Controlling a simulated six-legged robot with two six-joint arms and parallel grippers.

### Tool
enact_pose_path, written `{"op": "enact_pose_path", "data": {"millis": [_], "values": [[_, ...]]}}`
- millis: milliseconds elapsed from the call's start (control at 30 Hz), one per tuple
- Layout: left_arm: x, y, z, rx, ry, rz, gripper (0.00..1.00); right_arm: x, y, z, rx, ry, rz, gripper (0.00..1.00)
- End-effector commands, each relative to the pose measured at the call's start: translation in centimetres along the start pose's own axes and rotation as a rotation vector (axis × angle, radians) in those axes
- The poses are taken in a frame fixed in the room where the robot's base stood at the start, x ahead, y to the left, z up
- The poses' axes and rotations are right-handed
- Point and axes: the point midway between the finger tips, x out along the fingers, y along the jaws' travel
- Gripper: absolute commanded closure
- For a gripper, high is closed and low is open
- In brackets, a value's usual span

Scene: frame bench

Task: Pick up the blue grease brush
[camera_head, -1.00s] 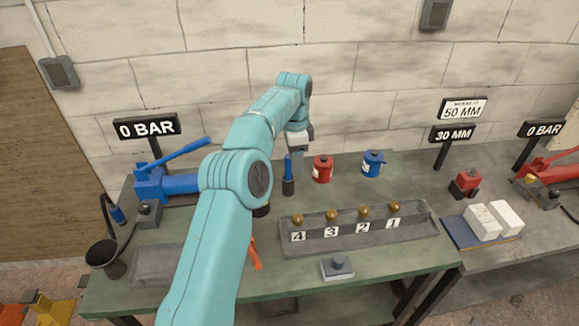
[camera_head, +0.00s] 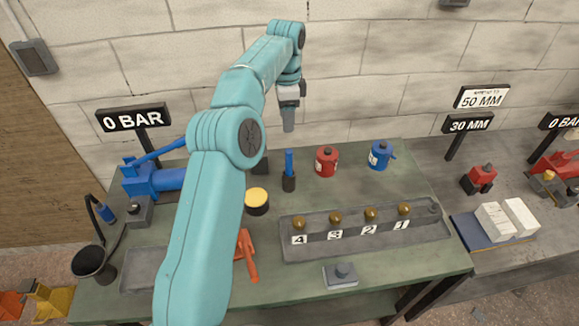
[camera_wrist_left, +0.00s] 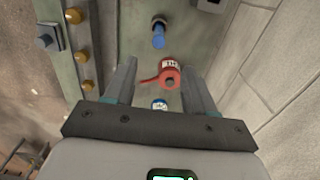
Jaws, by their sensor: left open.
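The blue grease brush (camera_head: 289,163) stands upright on the green bench, its blue handle rising from a dark base or holder. What appears to be the same blue handle shows near the top of the left wrist view (camera_wrist_left: 158,36). My left gripper (camera_head: 288,120) hangs above and behind the brush, in front of the wall, apart from it. In the left wrist view its two fingers (camera_wrist_left: 155,85) are spread with nothing held; a red can (camera_wrist_left: 170,75) shows between them, farther off. My right gripper is not in view.
A red can (camera_head: 327,161) and a blue can (camera_head: 380,155) stand right of the brush. A yellow-topped tin (camera_head: 257,201) and a numbered rack (camera_head: 436,232) are in front. A blue pump (camera_head: 150,180) sits left, partly behind my arm.

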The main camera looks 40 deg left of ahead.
Motion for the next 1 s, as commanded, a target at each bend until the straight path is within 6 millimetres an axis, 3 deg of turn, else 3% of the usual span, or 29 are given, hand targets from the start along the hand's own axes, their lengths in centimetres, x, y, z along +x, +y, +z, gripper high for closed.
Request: {"op": "enact_pose_path", "data": {"millis": [100, 400, 667, 1000], "values": [[2.7, 0.3, 0.1, 0.000, -0.001, 0.003, 0.45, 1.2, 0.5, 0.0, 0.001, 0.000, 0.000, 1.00], [9.0, 0.4, 0.0, 0.000, -0.002, 0.004, 0.45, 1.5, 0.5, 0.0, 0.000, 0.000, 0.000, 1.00], [11.3, 0.1, -0.2, 0.000, -0.002, 0.005, 0.45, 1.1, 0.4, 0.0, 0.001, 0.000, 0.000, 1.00], [15.7, -0.4, -0.6, 0.000, -0.002, 0.004, 0.45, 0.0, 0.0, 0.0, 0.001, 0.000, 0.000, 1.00]]}}
